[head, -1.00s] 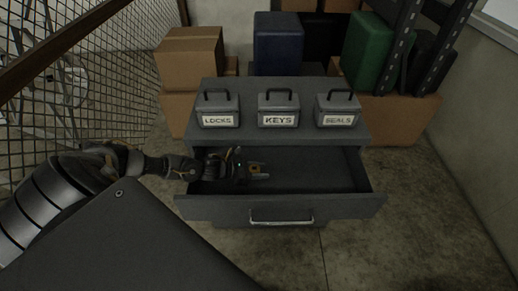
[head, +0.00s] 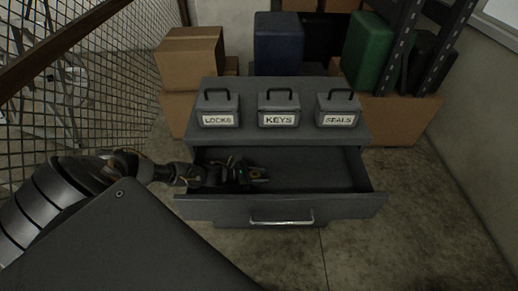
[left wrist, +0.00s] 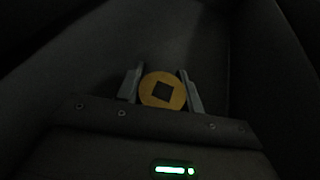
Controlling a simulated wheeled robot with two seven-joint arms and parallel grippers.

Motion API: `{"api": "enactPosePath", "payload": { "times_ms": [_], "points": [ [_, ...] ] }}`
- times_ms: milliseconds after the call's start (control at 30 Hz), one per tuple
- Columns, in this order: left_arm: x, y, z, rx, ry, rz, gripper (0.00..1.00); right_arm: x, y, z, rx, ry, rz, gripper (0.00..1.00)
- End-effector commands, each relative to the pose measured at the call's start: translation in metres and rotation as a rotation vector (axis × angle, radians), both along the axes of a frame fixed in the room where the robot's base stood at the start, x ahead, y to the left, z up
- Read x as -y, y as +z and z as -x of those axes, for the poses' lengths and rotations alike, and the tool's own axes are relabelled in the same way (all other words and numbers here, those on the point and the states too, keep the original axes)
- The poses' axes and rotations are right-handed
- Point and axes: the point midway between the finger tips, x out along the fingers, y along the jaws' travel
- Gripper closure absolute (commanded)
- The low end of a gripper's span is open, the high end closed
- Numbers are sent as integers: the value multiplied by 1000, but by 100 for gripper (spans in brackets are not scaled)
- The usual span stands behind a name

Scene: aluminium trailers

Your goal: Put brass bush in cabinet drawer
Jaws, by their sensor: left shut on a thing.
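The brass bush (left wrist: 148,96) is a yellow disc with a dark square hole, seen in the left wrist view between the two fingers. My left gripper (left wrist: 161,90) is shut on it. In the head view the left gripper (head: 258,174) is inside the open cabinet drawer (head: 283,209), towards its left side, and the bush (head: 256,173) shows small and dark at the fingertips. I cannot tell whether the bush touches the drawer floor. My right gripper is not in view.
The grey cabinet (head: 284,139) carries three lidded boxes labelled LOCKS (head: 218,110), KEYS (head: 278,110) and SEALS (head: 338,110). The drawer's right side is empty. Cardboard boxes (head: 190,58) stand behind, and wire mesh (head: 90,90) is at left.

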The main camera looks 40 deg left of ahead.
Motion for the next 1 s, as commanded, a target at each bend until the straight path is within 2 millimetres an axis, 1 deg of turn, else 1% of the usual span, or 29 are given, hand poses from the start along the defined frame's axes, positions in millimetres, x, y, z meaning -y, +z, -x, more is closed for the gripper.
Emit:
{"api": "enactPosePath", "payload": {
  "times_ms": [100,233,267,400,700,767,867,933,1000],
  "points": [
    [1,-5,0,0,0,1,95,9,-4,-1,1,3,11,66],
    [1,-5,1,-2,-1,2,95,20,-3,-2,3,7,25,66],
    [2,-6,1,-3,-1,1,59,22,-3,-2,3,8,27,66],
    [2,-7,2,-4,-2,2,42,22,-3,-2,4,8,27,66],
    [4,-6,2,-6,-3,4,42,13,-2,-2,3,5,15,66],
    [4,-2,2,-6,-3,4,42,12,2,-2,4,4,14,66],
    [3,11,2,-5,-2,3,42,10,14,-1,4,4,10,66],
    [-7,9,13,-7,-1,-1,42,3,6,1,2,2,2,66],
    [-17,15,25,-8,-1,-1,42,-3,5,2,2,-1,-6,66]
  ]
}}
